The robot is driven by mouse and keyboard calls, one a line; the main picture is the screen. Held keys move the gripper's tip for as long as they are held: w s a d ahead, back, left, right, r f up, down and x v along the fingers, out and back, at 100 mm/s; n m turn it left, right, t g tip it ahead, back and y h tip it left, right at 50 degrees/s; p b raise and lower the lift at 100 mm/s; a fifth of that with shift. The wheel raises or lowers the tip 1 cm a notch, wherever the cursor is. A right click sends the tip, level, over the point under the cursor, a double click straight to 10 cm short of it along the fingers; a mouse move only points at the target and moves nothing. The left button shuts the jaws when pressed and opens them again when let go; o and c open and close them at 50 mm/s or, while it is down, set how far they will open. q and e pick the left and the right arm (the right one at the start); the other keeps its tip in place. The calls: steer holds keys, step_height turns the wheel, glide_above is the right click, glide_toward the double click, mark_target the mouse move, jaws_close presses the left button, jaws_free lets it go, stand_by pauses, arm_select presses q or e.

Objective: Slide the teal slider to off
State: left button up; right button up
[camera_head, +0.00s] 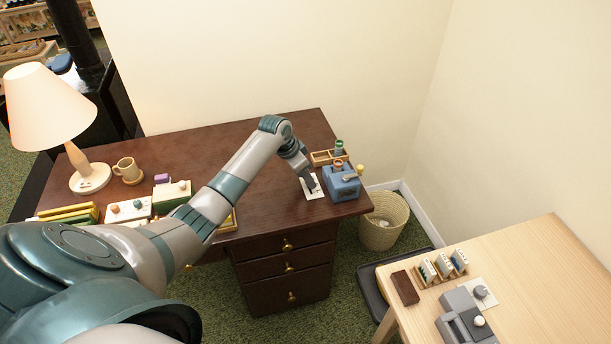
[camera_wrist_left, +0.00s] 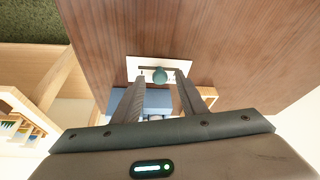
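The teal slider knob (camera_wrist_left: 160,75) sits on a small white plate (camera_wrist_left: 136,64) with a dark slot, on the dark wooden desk. In the head view the white plate (camera_head: 318,191) lies near the desk's right end, and the gripper mostly hides the knob. My left gripper (camera_head: 309,186) reaches down over the plate. In the left wrist view my left gripper (camera_wrist_left: 160,79) is open, with its fingertips on either side of the knob and a visible gap to each. I cannot read any on or off marks. My right gripper is not in view.
A blue box (camera_head: 343,186) stands just right of the plate, with a wooden tray (camera_head: 321,157) behind it. A lamp (camera_head: 88,178), a mug (camera_head: 126,170) and another control box (camera_head: 172,194) stand farther left. The desk's middle back is clear. A wastebasket (camera_head: 383,225) stands beside the desk.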

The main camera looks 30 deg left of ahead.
arm_select(q)
jaws_close()
steer(key=shift+w+a+f+b, duration=0.1)
steer(key=shift+w+a+b, duration=0.5)
steer(key=shift+w+a, duration=0.45)
steer(key=shift+a, duration=0.25)
steer(key=shift+r, duration=0.2)
jaws_free()
steer(key=shift+w+a+f, duration=0.1)
